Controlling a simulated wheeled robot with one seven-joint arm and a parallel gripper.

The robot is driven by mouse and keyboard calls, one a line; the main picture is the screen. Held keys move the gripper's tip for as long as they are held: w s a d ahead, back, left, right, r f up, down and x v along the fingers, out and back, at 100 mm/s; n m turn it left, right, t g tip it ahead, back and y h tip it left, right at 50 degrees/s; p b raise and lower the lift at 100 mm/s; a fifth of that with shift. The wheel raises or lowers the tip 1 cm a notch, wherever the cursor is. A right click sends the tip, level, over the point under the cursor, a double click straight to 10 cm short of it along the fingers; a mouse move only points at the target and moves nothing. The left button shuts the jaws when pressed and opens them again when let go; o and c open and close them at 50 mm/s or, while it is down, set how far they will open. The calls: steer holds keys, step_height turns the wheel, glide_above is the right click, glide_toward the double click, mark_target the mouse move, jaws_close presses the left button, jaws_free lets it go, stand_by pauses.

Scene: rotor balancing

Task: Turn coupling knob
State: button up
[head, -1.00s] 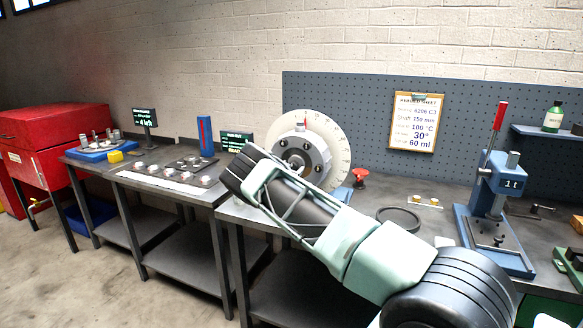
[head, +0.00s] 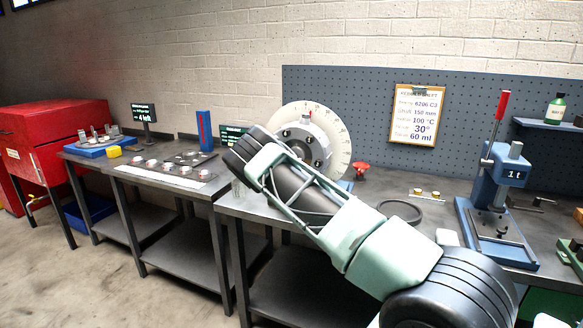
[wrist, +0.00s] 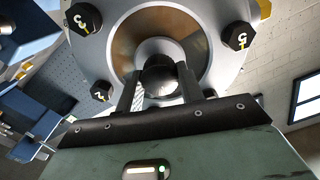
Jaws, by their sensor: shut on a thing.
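The coupling knob (wrist: 160,75) is a dark round ball at the centre of the coupling face in the wrist view. My gripper (wrist: 162,90) is shut on it, one finger at each side. Around it is a grey metal flange (wrist: 110,45) with black numbered bolts, among them 3, 2 and 5. In the head view the grey hub (head: 318,140) stands in front of a white graduated dial (head: 340,135) on the bench. My arm covers the hub's lower left, and my gripper and the knob are hidden there.
A blue press (head: 495,190) with a red-tipped lever stands on the right of the bench. A work sheet (head: 415,115) hangs on the pegboard. Small metal parts (head: 170,166) sit on the left bench.

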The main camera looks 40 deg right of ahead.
steer(key=m+b, duration=0.4)
steer(key=b, duration=0.3)
steer(key=shift+f, duration=0.15)
steer(key=o, duration=1)
steer(key=b+v, duration=0.3)
steer(key=v, duration=1.4)
steer(key=shift+s+a+b, duration=0.1)
steer(key=shift+a+b, duration=0.15)
steer(key=shift+b, duration=0.15)
